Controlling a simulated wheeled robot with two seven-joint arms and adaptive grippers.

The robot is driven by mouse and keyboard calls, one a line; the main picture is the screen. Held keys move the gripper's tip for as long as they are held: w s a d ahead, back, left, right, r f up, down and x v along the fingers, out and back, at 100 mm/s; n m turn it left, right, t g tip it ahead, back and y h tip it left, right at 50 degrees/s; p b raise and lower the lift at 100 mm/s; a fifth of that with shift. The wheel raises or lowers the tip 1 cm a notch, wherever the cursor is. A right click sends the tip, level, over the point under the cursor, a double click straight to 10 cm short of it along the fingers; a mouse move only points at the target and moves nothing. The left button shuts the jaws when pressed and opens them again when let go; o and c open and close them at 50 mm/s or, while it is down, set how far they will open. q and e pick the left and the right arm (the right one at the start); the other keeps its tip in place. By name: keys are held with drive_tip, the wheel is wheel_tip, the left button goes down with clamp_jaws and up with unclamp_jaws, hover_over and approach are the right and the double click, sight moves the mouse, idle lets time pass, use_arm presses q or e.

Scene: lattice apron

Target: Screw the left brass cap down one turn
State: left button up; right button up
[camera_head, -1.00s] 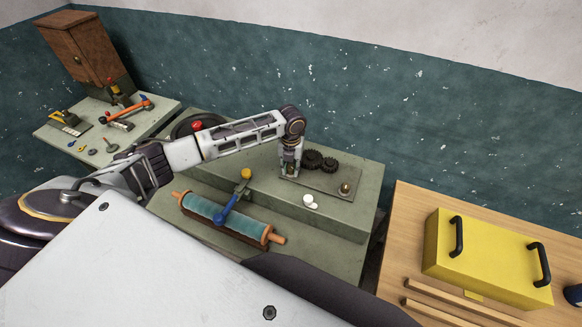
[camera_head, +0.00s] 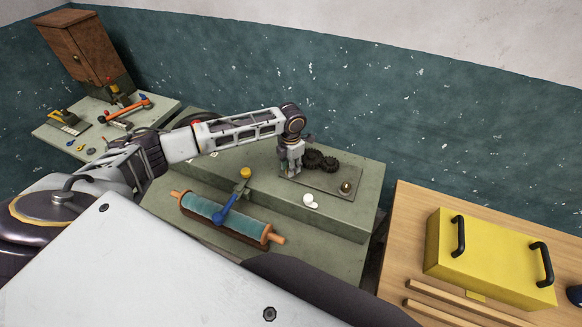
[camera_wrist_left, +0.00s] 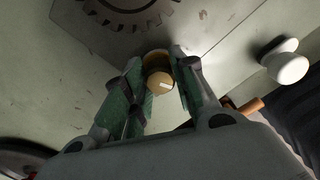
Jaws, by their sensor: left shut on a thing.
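The left brass cap (camera_wrist_left: 158,76) sits by the metal plate's edge in the left wrist view, between the two green-padded fingers of my left gripper (camera_wrist_left: 157,62). The gripper is shut on it. In the head view my left gripper (camera_head: 290,170) points down at the left end of the plate (camera_head: 325,181), and its fingers hide the cap there. A second brass cap (camera_head: 346,187) stands at the plate's right end, clear of the gripper. My right gripper is not in view.
Two dark gears (camera_head: 321,160) lie close behind the gripper. A white knob (camera_head: 309,200) stands in front of the plate. A yellow box (camera_head: 487,257) is on the wooden table at right.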

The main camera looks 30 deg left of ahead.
use_arm(q)
drive_tip(key=shift+r+m, duration=0.1)
drive_tip(key=shift+m, duration=0.2)
drive_tip(key=o, duration=1.1)
drive_tip(key=shift+c, duration=0.2)
wheel_tip(320, 180, up, 12)
idle(0.5)
